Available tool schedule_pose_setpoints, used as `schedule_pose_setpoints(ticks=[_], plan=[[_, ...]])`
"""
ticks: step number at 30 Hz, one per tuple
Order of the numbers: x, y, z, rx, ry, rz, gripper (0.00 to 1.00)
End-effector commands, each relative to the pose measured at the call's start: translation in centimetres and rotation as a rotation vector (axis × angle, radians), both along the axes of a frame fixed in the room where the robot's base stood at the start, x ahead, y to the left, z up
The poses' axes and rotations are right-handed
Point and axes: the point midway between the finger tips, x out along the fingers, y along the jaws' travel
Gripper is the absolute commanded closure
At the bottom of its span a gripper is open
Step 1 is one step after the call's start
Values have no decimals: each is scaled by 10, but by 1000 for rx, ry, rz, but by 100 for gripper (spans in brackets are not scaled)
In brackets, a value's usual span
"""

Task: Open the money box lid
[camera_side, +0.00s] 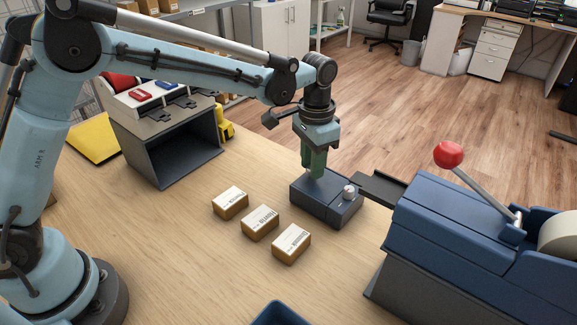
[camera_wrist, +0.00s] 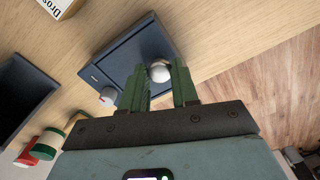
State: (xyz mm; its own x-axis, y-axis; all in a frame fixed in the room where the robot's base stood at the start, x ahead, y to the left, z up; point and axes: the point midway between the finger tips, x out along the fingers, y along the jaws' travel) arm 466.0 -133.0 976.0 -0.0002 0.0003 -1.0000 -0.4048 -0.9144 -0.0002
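The money box (camera_side: 322,201) is a low dark blue-grey box on the counter, and its flat lid looks shut. A round white knob (camera_side: 349,191) stands at its near right corner. My gripper (camera_side: 314,174) points down over the far left part of the lid, with its green fingertips at lid height. In the wrist view, the box (camera_wrist: 117,62) lies beneath the fingers. A pale ball-shaped knob (camera_wrist: 160,72) shows between the two separated fingertips (camera_wrist: 159,80). I cannot tell whether they touch it. The other knob (camera_wrist: 108,96) is outside the left finger.
Several small cartons (camera_side: 260,222) stand left of the money box. A blue machine with a red-balled lever (camera_side: 449,155) is close on the right, its dark plate (camera_side: 378,187) beside the box. A grey open-fronted stand (camera_side: 178,152) is at the back left. The front counter is mostly clear.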

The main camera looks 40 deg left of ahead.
Motion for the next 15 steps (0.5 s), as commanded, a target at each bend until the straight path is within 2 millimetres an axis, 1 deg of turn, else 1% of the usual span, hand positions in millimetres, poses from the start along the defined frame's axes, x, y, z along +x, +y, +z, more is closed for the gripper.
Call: schedule_pose_setpoints(ticks=[1, 2, 3, 8, 10, 13, 15], plan=[[0, 0, 0, -1, 0, 0, 94], [0, 0, 0, -1, 0, 0, 99], [0, 0, 0, -1, 0, 0, 100], [0, 0, 0, -1, 0, 0, 100], [0, 3, 0, -1, 0, 1, 100], [1, 19, 0, 0, 0, 4, 100], [1, 34, 0, 0, 0, 5, 100]])
